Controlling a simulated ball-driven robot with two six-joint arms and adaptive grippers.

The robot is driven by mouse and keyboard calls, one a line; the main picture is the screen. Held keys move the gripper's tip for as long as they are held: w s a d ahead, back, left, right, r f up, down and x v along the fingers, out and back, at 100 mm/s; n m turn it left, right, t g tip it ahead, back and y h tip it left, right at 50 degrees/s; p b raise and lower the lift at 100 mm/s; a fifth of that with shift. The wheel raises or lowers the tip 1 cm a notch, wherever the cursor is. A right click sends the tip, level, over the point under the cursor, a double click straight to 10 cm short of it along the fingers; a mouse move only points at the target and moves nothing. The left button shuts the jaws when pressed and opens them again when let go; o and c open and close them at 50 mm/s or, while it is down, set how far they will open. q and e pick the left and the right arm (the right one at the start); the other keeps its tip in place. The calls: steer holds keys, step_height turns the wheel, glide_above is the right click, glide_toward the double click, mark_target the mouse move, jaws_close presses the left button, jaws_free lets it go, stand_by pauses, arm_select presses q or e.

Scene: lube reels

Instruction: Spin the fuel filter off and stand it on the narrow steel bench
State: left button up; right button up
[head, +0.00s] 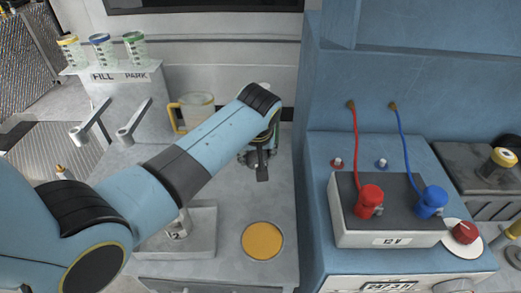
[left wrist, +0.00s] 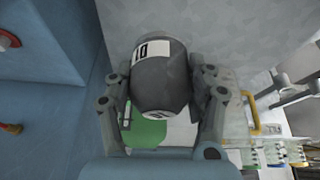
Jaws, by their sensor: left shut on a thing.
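The fuel filter (left wrist: 163,88) is a dark grey canister with a white label marked 10, seen in the left wrist view. My left gripper (left wrist: 165,100) is shut on it, with a finger on each side. In the head view my left gripper (head: 260,162) is over the back of the pale steel bench (head: 225,190). There my own arm and gripper mostly hide the filter. I cannot tell whether it touches anything beneath. A green round patch (left wrist: 147,133) shows behind the filter in the wrist view. My right gripper is not in view.
An orange disc (head: 262,241) lies at the bench's front. A low block marked 2 (head: 178,232) is left of it. A yellow-rimmed mug (head: 190,112) stands behind my arm. A 12 V battery (head: 388,225) with red and blue leads is on the blue cabinet at right.

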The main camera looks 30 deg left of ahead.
arm_select(q)
steer(key=shift+s+a+f, duration=0.1)
steer(key=shift+s+f, duration=0.1)
steer(key=shift+s, duration=0.05)
steer(key=shift+f+b, duration=0.25)
steer(key=shift+b, duration=0.15)
steer(key=shift+f+b, duration=3.75)
steer(key=shift+f, duration=0.7)
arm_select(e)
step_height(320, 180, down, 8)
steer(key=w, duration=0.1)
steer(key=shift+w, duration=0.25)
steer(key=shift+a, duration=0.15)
arm_select(q)
steer(key=shift+f, duration=0.55)
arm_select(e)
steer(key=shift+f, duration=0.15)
